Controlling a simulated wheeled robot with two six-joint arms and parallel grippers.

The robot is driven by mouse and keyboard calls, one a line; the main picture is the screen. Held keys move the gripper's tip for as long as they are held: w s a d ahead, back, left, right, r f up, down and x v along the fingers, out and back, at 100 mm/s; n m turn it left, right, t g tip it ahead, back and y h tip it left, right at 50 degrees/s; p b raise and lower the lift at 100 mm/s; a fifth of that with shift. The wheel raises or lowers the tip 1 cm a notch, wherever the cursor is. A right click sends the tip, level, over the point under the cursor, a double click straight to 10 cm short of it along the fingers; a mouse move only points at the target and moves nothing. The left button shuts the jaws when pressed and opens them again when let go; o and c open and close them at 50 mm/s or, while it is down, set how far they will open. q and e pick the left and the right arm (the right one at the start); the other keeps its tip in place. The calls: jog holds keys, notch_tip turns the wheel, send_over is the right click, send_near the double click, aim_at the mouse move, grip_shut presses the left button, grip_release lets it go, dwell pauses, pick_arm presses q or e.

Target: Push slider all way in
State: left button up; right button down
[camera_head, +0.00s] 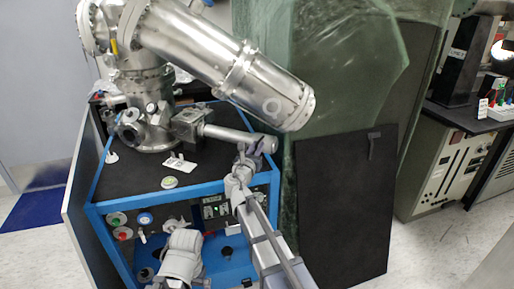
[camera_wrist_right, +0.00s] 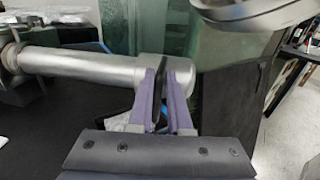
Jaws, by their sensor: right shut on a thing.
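The slider is a metal cylinder (camera_head: 225,133) that sticks out to the right from the steel chamber above the black tabletop. In the right wrist view its tube (camera_wrist_right: 80,66) runs across from the left to a wider rounded end. My right gripper (camera_head: 258,145) is at the slider's outer end. Its two purple fingers (camera_wrist_right: 166,100) are shut on that end, one on each side of a dark gap. Part of my left arm shows low in the head view, but I cannot make out its fingers.
A large steel cylinder (camera_head: 225,60) slants above the slider. The blue-framed cabinet (camera_head: 170,202) with knobs and panels stands below. A dark panel (camera_head: 345,210) and a green translucent sheet (camera_head: 335,90) stand to the right. Grey floor (camera_head: 440,245) is clear at the lower right.

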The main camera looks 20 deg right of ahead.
jog(key=shift+a, duration=0.15)
dwell(0.7)
jog(key=w+a, duration=1.3)
jog(key=a, duration=0.3)
jog(key=c, duration=0.9)
grip_release()
